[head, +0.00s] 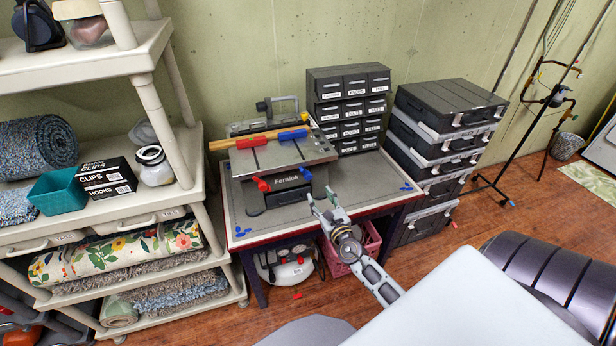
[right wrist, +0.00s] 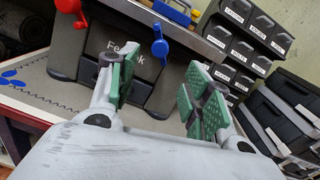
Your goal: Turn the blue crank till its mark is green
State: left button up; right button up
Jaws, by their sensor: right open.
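The grey bench machine labelled Fernlok (head: 292,183) stands on the small table. The blue crank (head: 306,173) is on its front, right of the label; in the right wrist view the blue crank (right wrist: 159,48) hangs below a blue knob, ahead of the fingers. A red crank (head: 262,184) is on the left of the front. No green mark can be made out on the blue crank. My right gripper (head: 322,202) is open and empty, in front of and below the blue crank; in the right wrist view its green-padded fingers (right wrist: 160,84) are apart. My left gripper is not in view.
A drawer cabinet (head: 349,107) stands behind right, stacked black cases (head: 444,135) right of the table. A shelf unit (head: 177,145) is close on the left. A pink crate (head: 367,249) sits below.

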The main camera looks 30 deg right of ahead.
aim_at(309, 179)
jog(key=shift+w+d+p, duration=0.15)
jog(key=shift+w+d, duration=0.05)
jog(key=shift+w, duration=0.85)
jog(key=shift+w+d+p, duration=0.2)
jog(key=shift+w+d, duration=0.05)
jog(key=shift+w, duration=0.85)
jog(key=shift+w+d+p, duration=0.15)
jog(key=shift+w+d, duration=0.05)
jog(key=shift+w, duration=0.85)
jog(key=shift+w+d, duration=0.2)
jog(key=shift+w, duration=0.75)
jog(key=shift+w+d, duration=0.15)
jog(key=shift+w, duration=0.8)
jog(key=shift+w+d, duration=0.2)
jog(key=shift+w, duration=0.75)
jog(key=shift+c, duration=0.2)
jog(key=c, duration=1)
jog(key=shift+c, duration=0.2)
jog(key=shift+f+m, duration=0.1)
jog(key=shift+m, duration=0.3)
